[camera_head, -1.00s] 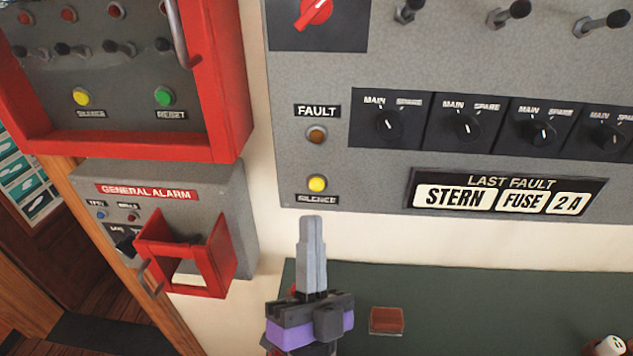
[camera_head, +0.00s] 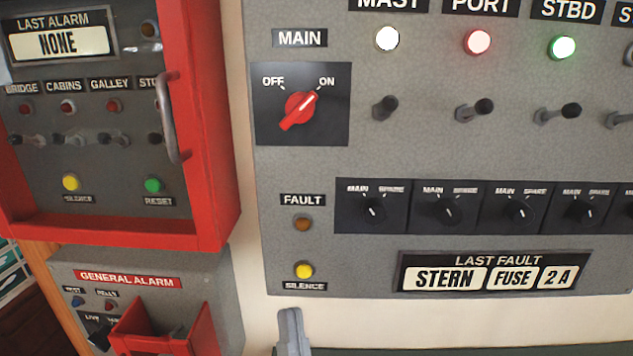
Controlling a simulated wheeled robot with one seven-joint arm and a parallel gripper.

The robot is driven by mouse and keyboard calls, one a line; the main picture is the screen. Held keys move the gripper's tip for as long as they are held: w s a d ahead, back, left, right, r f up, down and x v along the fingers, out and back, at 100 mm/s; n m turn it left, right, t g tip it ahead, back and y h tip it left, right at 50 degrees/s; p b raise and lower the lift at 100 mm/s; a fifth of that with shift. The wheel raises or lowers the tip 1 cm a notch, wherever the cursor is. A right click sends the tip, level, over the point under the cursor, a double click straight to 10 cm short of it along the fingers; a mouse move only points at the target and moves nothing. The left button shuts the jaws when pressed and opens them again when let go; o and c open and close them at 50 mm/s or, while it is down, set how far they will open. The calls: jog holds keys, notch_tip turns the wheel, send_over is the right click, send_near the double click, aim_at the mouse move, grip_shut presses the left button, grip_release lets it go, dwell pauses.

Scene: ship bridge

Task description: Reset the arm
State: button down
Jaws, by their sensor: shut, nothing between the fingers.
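My gripper (camera_head: 291,318) shows at the bottom edge, left of the middle. Only its grey fingers are in view, pointing up and pressed together with nothing between them. The rest of it is below the picture. It is just under the yellow SILENCE button (camera_head: 304,270) of the grey navigation light panel (camera_head: 330,260), in front of the cream wall. I cannot tell how far it is from the wall.
A red-framed alarm box (camera_head: 205,130) with a handle juts out at the left. Below it is the general alarm box (camera_head: 215,290) with a red guard (camera_head: 201,330). The light panel carries a red MAIN knob (camera_head: 300,108), toggle switches and several black MAIN/SPARE knobs.

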jog(key=s+d+f+n+g+h, duration=0.1)
jog(key=s+d+f+n+g, duration=0.35)
jog(key=s+d+f, duration=0.8)
jog(key=s+d+f+g+h, duration=0.2)
jog(key=s+d+f+g, duration=0.1)
jog(key=s, duration=0.5)
jog(key=s+d+f+g+h+b, duration=0.1)
jog(key=s+d+f+g+h, duration=0.1)
jog(key=s+d+f+g, duration=0.2)
jog(key=s+d+f, duration=0.1)
jog(key=s+d, duration=0.2)
jog(key=s, duration=0.1)
jog(key=shift+d, duration=0.4)
jog(key=shift+r+m, duration=0.1)
jog(key=shift+m, duration=0.15)
